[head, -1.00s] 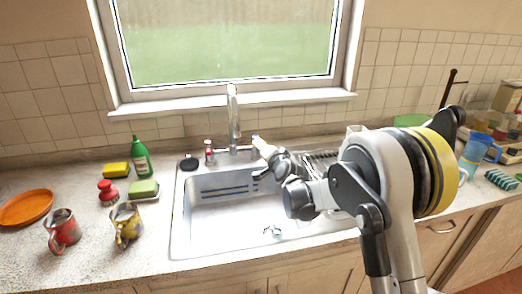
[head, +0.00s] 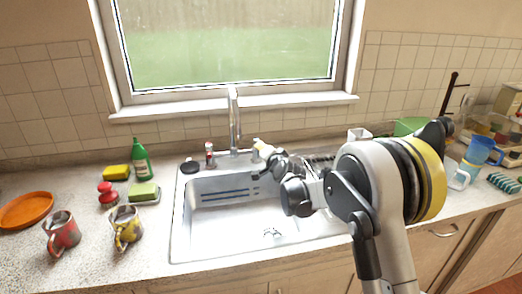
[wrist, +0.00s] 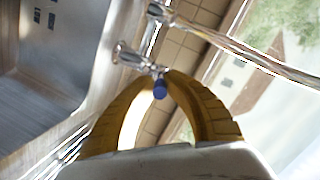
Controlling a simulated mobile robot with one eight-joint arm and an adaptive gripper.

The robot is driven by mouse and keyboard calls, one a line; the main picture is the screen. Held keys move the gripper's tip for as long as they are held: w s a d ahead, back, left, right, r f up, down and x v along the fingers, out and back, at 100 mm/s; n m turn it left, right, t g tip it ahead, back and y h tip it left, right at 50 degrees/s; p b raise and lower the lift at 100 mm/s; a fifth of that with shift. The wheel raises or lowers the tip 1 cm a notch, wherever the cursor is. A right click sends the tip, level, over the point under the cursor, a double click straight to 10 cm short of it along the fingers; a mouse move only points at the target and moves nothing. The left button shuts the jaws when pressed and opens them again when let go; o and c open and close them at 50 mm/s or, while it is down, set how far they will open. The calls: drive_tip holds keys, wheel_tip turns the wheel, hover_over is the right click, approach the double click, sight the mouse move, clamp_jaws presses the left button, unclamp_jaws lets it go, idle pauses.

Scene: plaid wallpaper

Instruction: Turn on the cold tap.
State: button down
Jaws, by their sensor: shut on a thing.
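The cold tap, with a blue cap, shows in the wrist view (wrist: 160,88) on a chrome body. My gripper's yellow fingers (wrist: 168,80) close in on both sides of the blue cap and are shut on it. In the head view, my gripper (head: 260,147) is at the back rim of the sink, right of the spout, and largely hides the cold tap. The chrome spout (head: 234,120) stands upright behind the basin and also crosses the wrist view (wrist: 235,47). The red-marked tap (head: 210,155) stands left of the spout.
The steel sink (head: 178,225) lies below my arm. A green bottle (head: 141,160), sponges, mugs and an orange plate (head: 25,210) stand on the left counter. A blue jug (head: 480,150) and a striped sponge are at the right. The window sill (head: 170,114) runs behind the spout.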

drive_tip(key=shift+w+d+n+g+y+p, duration=0.2)
drive_tip(key=shift+w+d+n+g+y, duration=0.2)
drive_tip(key=shift+d+n+g+y, duration=0.4)
drive_tip(key=shift+w+d+n+g+y+p, duration=0.15)
drive_tip(key=shift+w+d+n+g+y, duration=0.25)
drive_tip(key=shift+n+g+y, duration=0.65)
drive_tip(key=shift+w+d+n+g+y+p, duration=0.3)
drive_tip(key=shift+d+n+g+y, duration=0.4)
drive_tip(key=shift+n+y, duration=0.55)
drive_tip(key=c, duration=1.4)
unclamp_jaws()
